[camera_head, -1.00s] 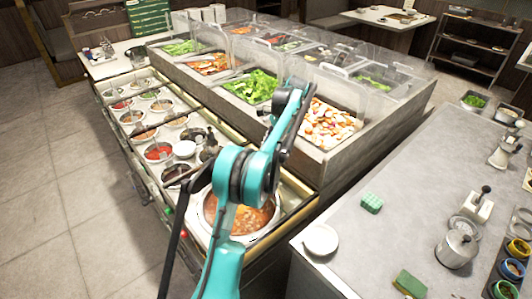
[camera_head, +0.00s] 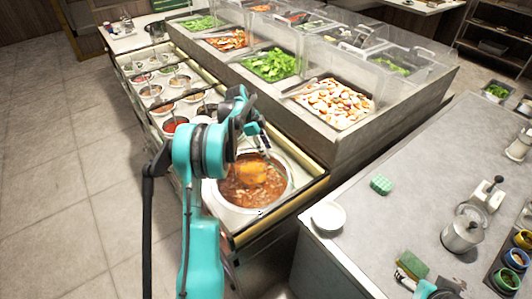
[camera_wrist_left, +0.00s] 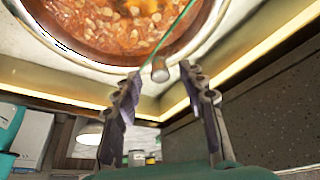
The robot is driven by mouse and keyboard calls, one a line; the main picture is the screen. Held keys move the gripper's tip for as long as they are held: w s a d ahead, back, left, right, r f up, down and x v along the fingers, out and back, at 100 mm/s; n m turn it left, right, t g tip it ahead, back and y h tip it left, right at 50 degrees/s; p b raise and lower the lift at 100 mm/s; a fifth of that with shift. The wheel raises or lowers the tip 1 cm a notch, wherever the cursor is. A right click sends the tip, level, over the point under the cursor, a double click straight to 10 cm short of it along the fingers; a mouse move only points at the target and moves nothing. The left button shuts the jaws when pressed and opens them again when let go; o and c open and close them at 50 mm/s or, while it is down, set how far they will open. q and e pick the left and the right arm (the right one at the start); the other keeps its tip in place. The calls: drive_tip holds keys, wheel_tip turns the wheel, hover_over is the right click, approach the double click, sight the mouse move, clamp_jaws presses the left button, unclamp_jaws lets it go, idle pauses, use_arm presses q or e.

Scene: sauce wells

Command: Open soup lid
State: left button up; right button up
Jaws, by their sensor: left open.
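The soup pot (camera_head: 213,196) is a round metal-rimmed well of orange-red soup (camera_head: 240,192) at the near end of the sauce counter. In the left wrist view, its rim and soup fill the top left. A thin green glass edge, seemingly the clear lid, crosses there with a small round knob (camera_wrist_left: 160,70) at its lower part. My left gripper (camera_wrist_left: 160,78) is open, with its dark fingers on either side of the knob; whether they touch it is unclear. In the head view, my left gripper (camera_head: 257,138) is over the pot's far side, partly hidden by its own arm.
Several sauce wells (camera_head: 172,124) run along the counter behind the pot. A raised salad bar (camera_head: 345,138) with clear guards stands behind and right.

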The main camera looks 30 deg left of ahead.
sight(288, 147)
use_arm(q)
drive_tip(key=shift+w+d+f, duration=0.1)
drive_tip(key=shift+d+f, duration=0.1)
drive_tip(key=shift+f, duration=0.35)
drive_tip(key=shift+c, duration=0.3)
clamp_jaws()
drive_tip(key=w+d, duration=0.1)
drive_tip(key=w, duration=0.1)
drive_tip(key=w+d+p, duration=0.1)
drive_tip(key=w, duration=0.2)
drive_tip(key=w+d, duration=0.1)
drive_tip(key=w, duration=0.2)
drive_tip(key=shift+w+d, duration=0.25)
drive_tip(key=shift+o, duration=0.3)
unclamp_jaws()
